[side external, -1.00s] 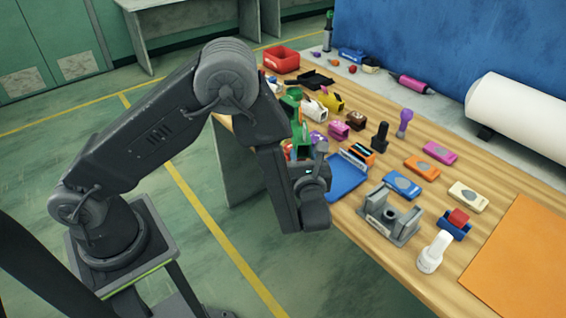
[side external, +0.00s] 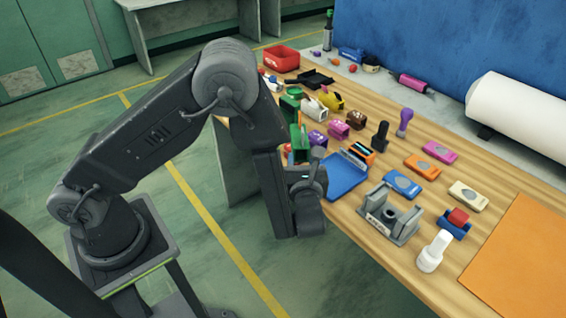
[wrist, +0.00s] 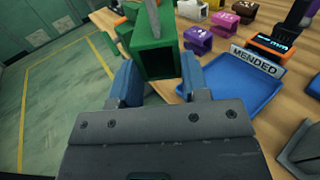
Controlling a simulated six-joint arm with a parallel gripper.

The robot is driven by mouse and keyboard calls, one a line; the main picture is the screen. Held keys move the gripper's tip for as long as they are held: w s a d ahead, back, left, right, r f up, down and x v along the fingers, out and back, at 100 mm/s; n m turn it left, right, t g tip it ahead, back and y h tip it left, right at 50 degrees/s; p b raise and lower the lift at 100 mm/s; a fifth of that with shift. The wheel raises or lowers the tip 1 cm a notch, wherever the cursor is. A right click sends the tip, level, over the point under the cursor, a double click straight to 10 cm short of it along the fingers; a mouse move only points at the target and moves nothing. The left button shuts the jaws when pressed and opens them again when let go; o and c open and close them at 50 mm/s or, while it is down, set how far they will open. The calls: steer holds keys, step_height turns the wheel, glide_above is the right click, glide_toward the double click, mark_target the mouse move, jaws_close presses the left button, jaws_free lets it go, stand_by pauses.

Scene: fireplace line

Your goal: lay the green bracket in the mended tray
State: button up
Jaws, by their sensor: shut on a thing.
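The green bracket (wrist: 156,60), a boxy piece with an open end facing me, sits between the blue fingers of my gripper (wrist: 158,72). My gripper is shut on it. In the side view the bracket (side external: 300,138) shows beyond my wrist, which hides the fingers and its lower part. The blue mended tray (wrist: 240,92) lies right of my gripper in the wrist view, with a "MENDED" plate at its far edge. It looks empty. In the side view the tray (side external: 345,180) lies at the bench's near edge; the bracket is left of it, not over its floor.
Purple (wrist: 198,40) and pink (wrist: 224,22) pieces stand beyond the bracket. An orange-and-black device (side external: 361,152) stands just behind the tray. A grey fixture (side external: 390,217) stands to its right. Another green object (side external: 290,104) lies farther back. Open floor lies left of the bench.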

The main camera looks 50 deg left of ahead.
steer(key=w+a+r+n+g+y, duration=0.1)
steer(key=w+a+r+n+g, duration=0.2)
steer(key=a, duration=0.6)
steer(key=w+a+r+n+g+y, duration=0.2)
steer(key=w+a+r+n+g, duration=0.2)
steer(key=w+a+r+g, duration=0.3)
steer(key=w+a+r, duration=0.2)
steer(key=w+r, duration=0.1)
steer(key=r, duration=0.1)
steer(key=shift+w+a+g, duration=0.25)
steer(key=shift+a+g, duration=0.05)
steer(key=shift+a, duration=0.05)
steer(key=shift+r, duration=0.1)
